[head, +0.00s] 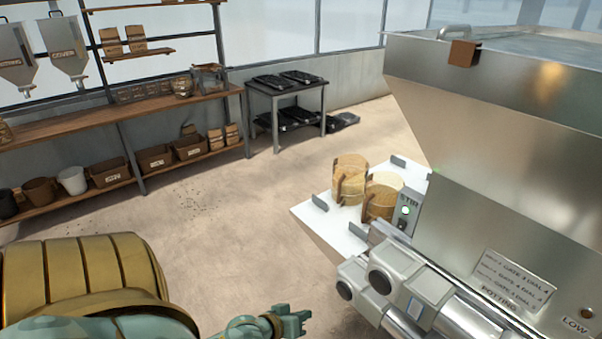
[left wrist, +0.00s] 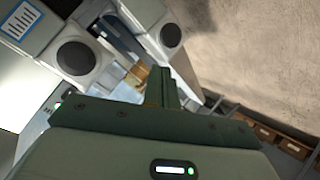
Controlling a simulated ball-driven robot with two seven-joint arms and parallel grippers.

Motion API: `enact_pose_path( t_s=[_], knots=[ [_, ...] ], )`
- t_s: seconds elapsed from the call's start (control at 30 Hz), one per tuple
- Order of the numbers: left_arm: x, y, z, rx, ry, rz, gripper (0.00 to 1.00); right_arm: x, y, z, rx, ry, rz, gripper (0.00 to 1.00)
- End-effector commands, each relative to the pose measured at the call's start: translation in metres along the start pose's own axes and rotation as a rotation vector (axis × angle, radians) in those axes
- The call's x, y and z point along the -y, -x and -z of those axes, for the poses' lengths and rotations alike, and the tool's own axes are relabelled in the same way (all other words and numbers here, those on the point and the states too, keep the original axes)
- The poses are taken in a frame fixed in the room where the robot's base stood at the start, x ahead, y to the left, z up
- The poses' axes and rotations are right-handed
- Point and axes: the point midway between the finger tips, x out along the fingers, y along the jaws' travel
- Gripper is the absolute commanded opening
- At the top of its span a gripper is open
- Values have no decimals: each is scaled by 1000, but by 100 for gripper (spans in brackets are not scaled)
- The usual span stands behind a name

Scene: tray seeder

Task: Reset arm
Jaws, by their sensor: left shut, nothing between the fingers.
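My left gripper (head: 300,320) is low in the middle of the head view, above the floor and left of the seeder machine. Its green fingers are closed together with nothing between them. In the left wrist view the same shut fingers (left wrist: 161,88) point toward the grey machine parts and the gap beside them. The left arm's gold and green links fill the lower left of the head view. My right gripper is in neither view.
A big metal hopper machine (head: 490,120) stands at the right, with round-ended rollers (head: 380,281) near my gripper. Wooden scoops or tubs (head: 350,180) sit on its white shelf (head: 335,222). A wooden bench (head: 70,127) and a tray table (head: 285,90) stand behind.

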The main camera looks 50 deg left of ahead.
Motion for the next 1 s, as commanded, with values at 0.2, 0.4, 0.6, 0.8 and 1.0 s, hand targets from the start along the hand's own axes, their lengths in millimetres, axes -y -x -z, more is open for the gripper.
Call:
enact_pose_path(
  t_s=[0.2,0.4,0.6,0.8,1.0],
  knots=[
    [0,0,0,0,1,0,0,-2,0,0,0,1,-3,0],
    [0,0,0,0,-2,-1,0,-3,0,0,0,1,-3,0],
    [40,2,-38,92,-256,86,0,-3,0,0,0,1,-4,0],
    [132,21,-190,421,-599,211,0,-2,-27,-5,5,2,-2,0],
    [188,71,-346,782,-850,201,0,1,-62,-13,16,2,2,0]
  ],
)
